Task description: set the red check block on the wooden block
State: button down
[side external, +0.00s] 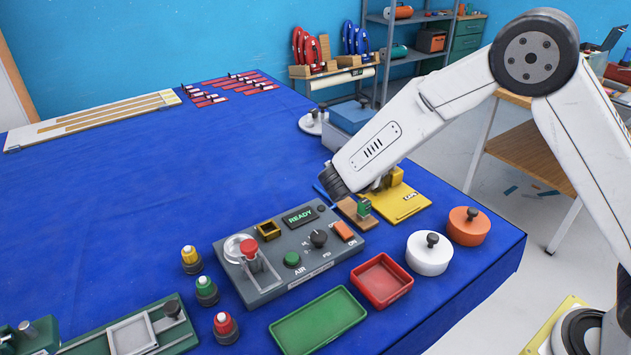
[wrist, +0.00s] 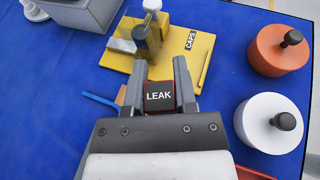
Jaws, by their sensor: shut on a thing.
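My gripper (wrist: 160,76) is shut on the red check block (wrist: 159,97), which sits between the two fingers in the wrist view. Its dark top reads LEAK and a little red shows at its edges. In the side view my gripper (side external: 363,206) is low beside the grey console, and the arm hides most of the held block. The wooden block (side external: 347,211) shows as a small tan piece at the gripper. In the wrist view only a tan sliver (wrist: 120,96) shows left of the left finger. I cannot tell whether the two blocks touch.
A yellow CAPS plate (side external: 404,203) lies just beyond the gripper. The grey console (side external: 290,268) with READY display is close by. A white weight (side external: 428,262), an orange weight (side external: 468,232) and a red tray (side external: 381,282) stand nearby.

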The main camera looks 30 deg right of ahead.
send_over(350, 200)
jog(key=s, duration=0.2)
jog(key=f, duration=0.5)
jog(key=shift+w+f, duration=0.1)
jog(key=shift+w, duration=0.1)
jog(key=shift+w+a+f, duration=0.1)
jog(key=shift+w+f, duration=0.5)
jog(key=shift+f, duration=0.05)
jog(key=shift+w+f, duration=0.15)
jog(key=shift+f, duration=1.7)
jog(key=shift+f, duration=0.1)
jog(key=shift+c, duration=2)
grip_release()
